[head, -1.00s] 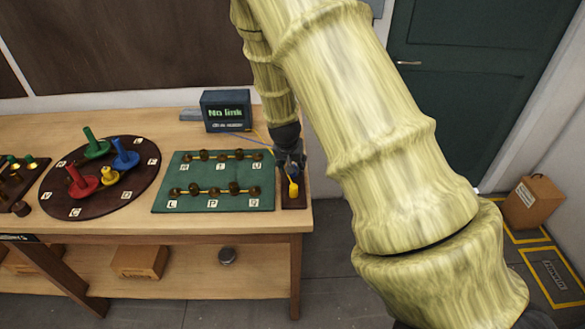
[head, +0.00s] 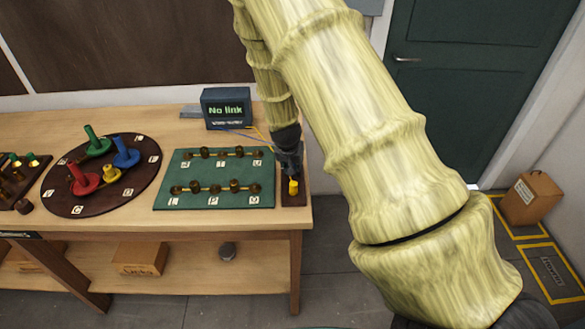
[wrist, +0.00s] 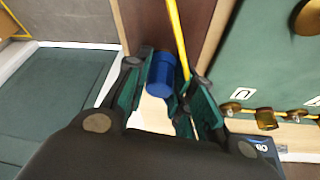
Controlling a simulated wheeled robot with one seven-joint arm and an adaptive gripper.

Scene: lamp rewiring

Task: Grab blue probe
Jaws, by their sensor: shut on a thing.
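The blue probe (wrist: 161,73) shows in the wrist view as a short blue cylinder between my fingertips. My gripper (wrist: 163,88) is shut on it, with one dark green finger on each side. In the head view my gripper (head: 291,166) points down over the dark holder (head: 293,201) at the bench's right end. The blue probe is hidden by my gripper there. A yellow probe (head: 293,187) stands in the holder just in front of the gripper. A thin yellow length (wrist: 177,35) runs close beside the blue probe in the wrist view.
The green board (head: 215,201) with brass posts lies just left of the holder. The "No link" screen box (head: 227,109) stands behind, with wires running toward my gripper. A round board (head: 65,205) with coloured pegs is farther left. The bench's right edge is close.

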